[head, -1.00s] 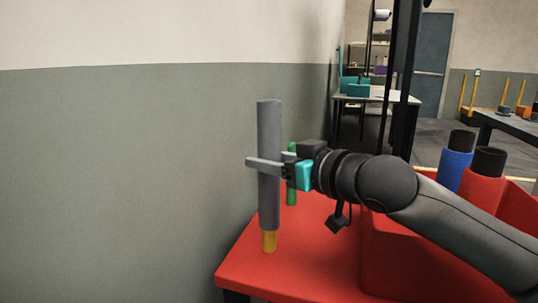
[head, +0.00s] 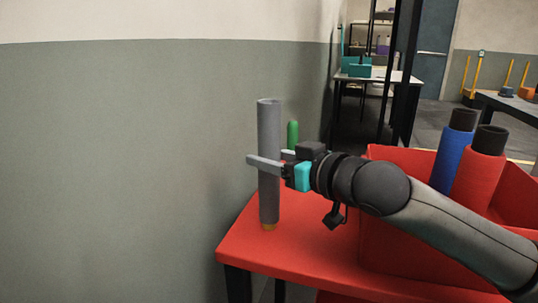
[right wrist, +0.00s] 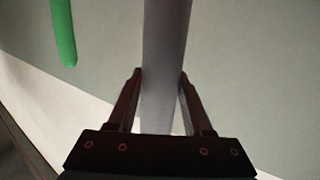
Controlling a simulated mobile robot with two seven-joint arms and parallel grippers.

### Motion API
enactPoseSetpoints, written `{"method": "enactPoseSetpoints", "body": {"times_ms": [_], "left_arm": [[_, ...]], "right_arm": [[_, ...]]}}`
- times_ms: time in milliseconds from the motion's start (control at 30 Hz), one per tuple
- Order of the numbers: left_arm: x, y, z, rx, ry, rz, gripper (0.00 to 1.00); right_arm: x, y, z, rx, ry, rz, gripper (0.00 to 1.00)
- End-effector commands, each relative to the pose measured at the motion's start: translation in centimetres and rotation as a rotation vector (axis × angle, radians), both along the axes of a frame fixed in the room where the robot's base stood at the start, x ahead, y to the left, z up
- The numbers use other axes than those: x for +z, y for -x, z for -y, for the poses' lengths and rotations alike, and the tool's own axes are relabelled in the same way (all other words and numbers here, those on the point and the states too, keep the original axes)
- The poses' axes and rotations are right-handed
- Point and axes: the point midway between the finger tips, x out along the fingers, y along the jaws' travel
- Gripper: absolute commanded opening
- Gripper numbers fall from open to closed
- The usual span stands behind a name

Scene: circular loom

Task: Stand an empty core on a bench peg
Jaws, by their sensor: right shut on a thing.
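A grey empty core (head: 268,125) stands upright at the left end of the red bench (head: 300,265). My right gripper (head: 267,163) is shut on it near mid-height, one finger on either side. In the right wrist view the core (right wrist: 165,60) runs between the two fingers. The core's lower end surrounds a yellow peg (head: 269,227), and only a short piece of the peg shows at the bench top. Whether the core rests fully down is hard to tell. A green peg (head: 293,133) stands just behind; its lower part is hidden by my gripper. My left gripper is out of view.
A red bin (head: 400,240) on the bench's right holds a blue roll (head: 453,155) and a red roll (head: 480,180) with dark cores. A grey-green wall (head: 120,160) stands close behind and left. Another table with teal boxes (head: 357,68) is far back.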

Motion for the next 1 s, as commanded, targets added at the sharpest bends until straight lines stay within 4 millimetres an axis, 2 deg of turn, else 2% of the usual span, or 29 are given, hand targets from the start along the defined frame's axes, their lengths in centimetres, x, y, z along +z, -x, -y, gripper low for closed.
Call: {"method": "enactPoseSetpoints", "body": {"times_ms": [600, 633, 900, 1000], "left_arm": [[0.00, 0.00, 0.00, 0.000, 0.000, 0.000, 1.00], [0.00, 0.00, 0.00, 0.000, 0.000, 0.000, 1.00], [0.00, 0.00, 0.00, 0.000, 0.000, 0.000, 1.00], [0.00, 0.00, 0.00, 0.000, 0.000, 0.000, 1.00]], "right_arm": [[-0.75, -0.01, -0.01, 0.000, -0.001, 0.002, 0.00], [-0.67, -0.03, -0.01, 0.000, -0.001, 0.003, 0.54], [-0.69, -0.02, -0.02, 0.000, -0.001, 0.002, 0.84], [-0.70, -0.02, -0.02, 0.000, -0.001, 0.001, 0.86]]}}
